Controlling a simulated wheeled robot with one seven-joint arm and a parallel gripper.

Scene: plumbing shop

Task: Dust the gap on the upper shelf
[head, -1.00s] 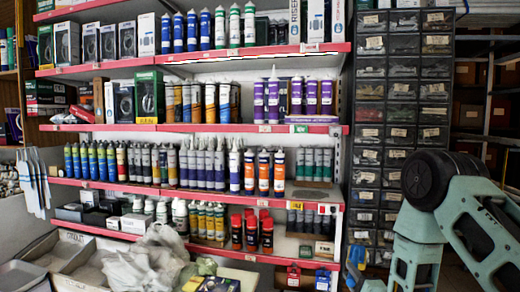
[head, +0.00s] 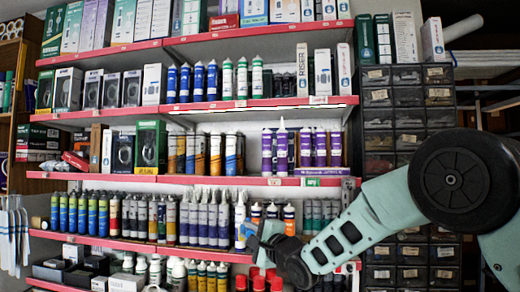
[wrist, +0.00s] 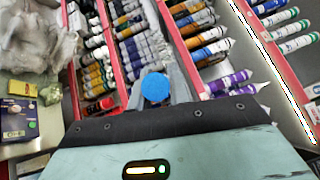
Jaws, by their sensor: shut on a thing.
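My gripper (head: 262,238) is in front of the shelving in the head view, level with the orange-labelled tubes and below the purple ones. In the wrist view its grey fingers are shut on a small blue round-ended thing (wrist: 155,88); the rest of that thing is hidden. The upper shelf (head: 225,107) carries blue and green-white tubes, with a dark open stretch (head: 280,87) before the white boxes. The shelf below (head: 215,181) has a bare gap (head: 252,158) between the yellow-black tubes and the purple tubes (head: 319,148). My gripper is below both, apart from them.
Tubes (head: 205,218) stand close together on the lower shelf beside my gripper. A drawer cabinet (head: 393,120) is to the right, behind my arm. In the wrist view, a crumpled plastic bag (wrist: 40,35) lies at the left.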

